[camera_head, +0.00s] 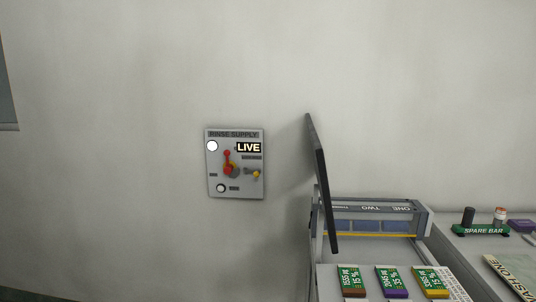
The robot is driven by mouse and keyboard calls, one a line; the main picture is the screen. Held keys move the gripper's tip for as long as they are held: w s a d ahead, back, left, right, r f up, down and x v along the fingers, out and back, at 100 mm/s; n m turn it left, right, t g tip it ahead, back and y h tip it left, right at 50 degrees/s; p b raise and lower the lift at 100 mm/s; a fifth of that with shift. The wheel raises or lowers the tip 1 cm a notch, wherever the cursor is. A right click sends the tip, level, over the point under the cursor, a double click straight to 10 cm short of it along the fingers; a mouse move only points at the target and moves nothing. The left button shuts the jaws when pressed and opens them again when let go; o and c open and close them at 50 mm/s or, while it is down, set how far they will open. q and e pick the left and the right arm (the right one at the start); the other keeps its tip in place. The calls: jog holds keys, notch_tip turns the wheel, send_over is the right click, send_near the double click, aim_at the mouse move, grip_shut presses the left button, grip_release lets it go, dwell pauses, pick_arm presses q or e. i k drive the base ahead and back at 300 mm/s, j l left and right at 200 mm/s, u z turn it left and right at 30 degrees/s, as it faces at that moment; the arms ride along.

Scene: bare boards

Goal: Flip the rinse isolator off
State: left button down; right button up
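The rinse supply panel (235,185) is a grey plate on the pale wall, left of the middle of the head view. Its red isolator handle (228,163) points up. A label reading LIVE (249,147) is beside the handle's upper end. A bright white round lamp (212,146) is at the panel's upper left. A small yellow-tipped part (256,173) is at the right, and a round white part (221,188) is at the bottom. Neither of my grippers is in the head view.
A dark thin panel (321,180), seen nearly edge-on, stands right of the rinse panel. A green SPARE BAR holder (480,230) is at far right. The wall around the panel is bare.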

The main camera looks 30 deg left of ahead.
aim_at(229, 169)
jog(key=i+j, duration=0.15)
jog(key=j, duration=0.25)
jog(key=i+j+z, duration=0.15)
jog(key=j, duration=0.25)
jog(key=i+j, duration=0.1)
jog(key=j, duration=0.3)
jog(key=i+j+z, duration=0.15)
jog(key=j, duration=0.25)
jog(key=k, duration=0.05)
